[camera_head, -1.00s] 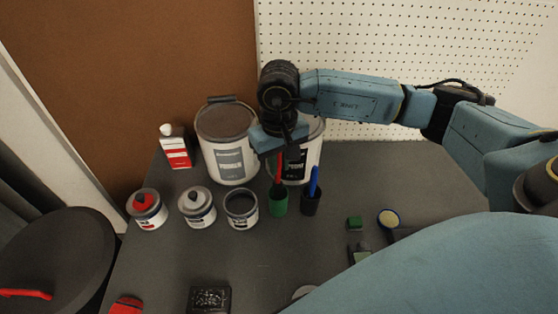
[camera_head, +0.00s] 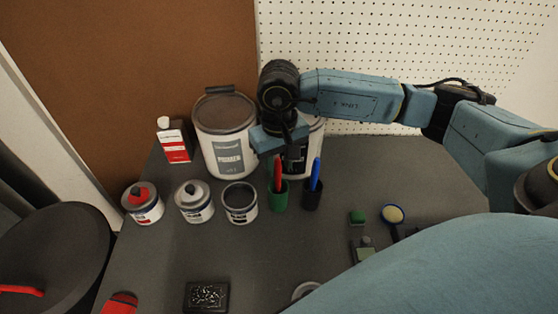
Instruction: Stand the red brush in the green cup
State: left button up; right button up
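The red brush (camera_head: 278,174) stands nearly upright with its lower end inside the green cup (camera_head: 279,200). The cup's wall hides that end. My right gripper (camera_head: 281,147) points down just above and behind the brush's top. Its fingertips are hard to make out against the dark can, so I cannot tell whether they touch the brush. My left gripper is not in view.
A black cup (camera_head: 312,198) with a blue brush (camera_head: 315,174) stands close right of the green cup. An open tin (camera_head: 240,212) stands to its left, and a large primer can (camera_head: 231,160) behind. A green block (camera_head: 357,217) lies to the right.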

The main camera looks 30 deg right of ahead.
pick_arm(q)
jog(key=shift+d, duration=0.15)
pick_arm(e)
jog(key=shift+o, duration=0.5)
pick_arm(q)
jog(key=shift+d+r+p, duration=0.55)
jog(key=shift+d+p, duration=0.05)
pick_arm(e)
notch_tip(320, 180, up, 13)
jog(key=shift+r, duration=0.2)
